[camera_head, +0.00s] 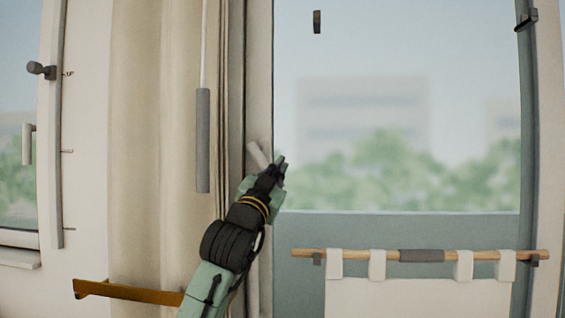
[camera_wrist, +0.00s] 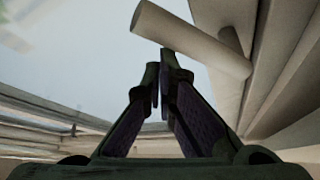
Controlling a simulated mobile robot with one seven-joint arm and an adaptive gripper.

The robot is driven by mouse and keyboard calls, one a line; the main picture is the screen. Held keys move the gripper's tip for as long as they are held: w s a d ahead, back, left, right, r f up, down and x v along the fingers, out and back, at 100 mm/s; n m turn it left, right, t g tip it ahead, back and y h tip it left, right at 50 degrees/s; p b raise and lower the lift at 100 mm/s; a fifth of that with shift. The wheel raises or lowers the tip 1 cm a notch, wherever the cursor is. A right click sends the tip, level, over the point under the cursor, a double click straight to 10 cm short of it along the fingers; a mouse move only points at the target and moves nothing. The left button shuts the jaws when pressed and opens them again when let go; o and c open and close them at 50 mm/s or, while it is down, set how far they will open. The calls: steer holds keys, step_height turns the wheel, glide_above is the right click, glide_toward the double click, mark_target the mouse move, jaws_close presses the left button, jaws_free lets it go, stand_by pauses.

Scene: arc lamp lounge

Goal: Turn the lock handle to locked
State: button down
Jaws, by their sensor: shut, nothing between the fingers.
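A pale, round-bar lock handle (camera_head: 257,154) sits on the window frame beside the large pane, tilted from upper left to lower right. My gripper (camera_head: 281,164) covers its lower part in the head view. In the wrist view the handle (camera_wrist: 185,37) is a thick cylinder slanting across the top, joined on its right to a pale post. My gripper (camera_wrist: 160,68) is shut and empty, its fingertips just below the handle's underside there. The right fingertip overlaps the handle's lower edge; I cannot tell whether they touch.
A beige curtain (camera_head: 158,120) and a hanging wand with a grey grip (camera_head: 203,140) are left of my arm. A brass bar (camera_head: 130,291) is low on the left. A wooden rod (camera_head: 345,253) with white cloth loops is lower right. Another window handle (camera_head: 28,143) is far left.

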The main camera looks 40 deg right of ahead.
steer(key=shift+w+a+f, duration=1.05)
steer(key=shift+w+f, duration=0.15)
steer(key=shift+w, duration=0.05)
